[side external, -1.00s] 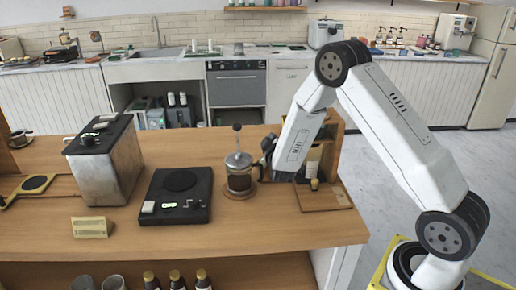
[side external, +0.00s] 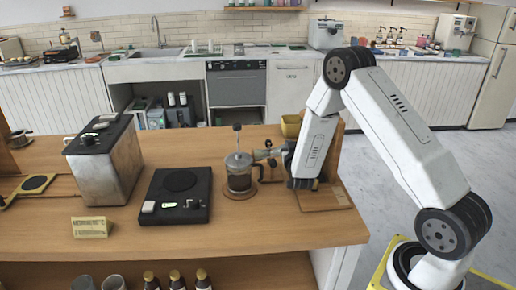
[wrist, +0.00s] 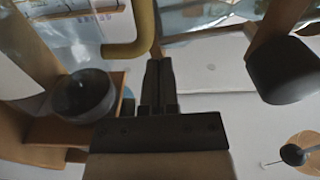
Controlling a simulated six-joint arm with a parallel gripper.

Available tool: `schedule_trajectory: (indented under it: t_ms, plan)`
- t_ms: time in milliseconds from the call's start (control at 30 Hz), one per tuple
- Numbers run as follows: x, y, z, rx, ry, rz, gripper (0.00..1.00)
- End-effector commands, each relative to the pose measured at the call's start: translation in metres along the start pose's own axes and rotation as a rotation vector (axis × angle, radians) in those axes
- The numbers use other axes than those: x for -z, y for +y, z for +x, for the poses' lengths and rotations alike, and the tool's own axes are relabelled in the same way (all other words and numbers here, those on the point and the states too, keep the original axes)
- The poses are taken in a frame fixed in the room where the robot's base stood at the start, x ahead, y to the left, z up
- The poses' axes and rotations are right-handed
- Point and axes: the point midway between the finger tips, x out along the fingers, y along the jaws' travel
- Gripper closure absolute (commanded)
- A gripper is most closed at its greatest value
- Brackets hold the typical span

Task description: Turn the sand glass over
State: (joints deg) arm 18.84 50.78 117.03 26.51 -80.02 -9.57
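I cannot make out the sand glass in either view; it may be hidden behind my arm or other items. My gripper (side external: 266,155) is above the right part of the wooden counter, pointing left, just right of the glass French press (side external: 240,178); I cannot tell if they touch. In the wrist view, the two dark fingers of my gripper (wrist: 159,78) lie close together, with nothing seen between them. A dark round bowl or cup (wrist: 84,95) is to their left and a dark grey rounded object (wrist: 284,70) to their right.
The French press stands on a round wooden coaster. A black scale (side external: 177,209), a metal box (side external: 105,165) and a small sign (side external: 91,227) are further left. A wooden board (side external: 325,198) lies at right.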

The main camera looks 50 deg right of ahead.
Motion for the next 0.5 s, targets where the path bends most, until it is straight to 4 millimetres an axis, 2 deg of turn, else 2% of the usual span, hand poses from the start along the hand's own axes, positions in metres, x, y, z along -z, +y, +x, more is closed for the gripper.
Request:
schedule_trajectory:
  t_ms: [133,500]
  plan:
    - [-0.007,0.004,0.0,-0.002,-0.001,0.102,1.0]
    - [-0.014,0.007,0.0,-0.002,0.0,0.102,1.0]
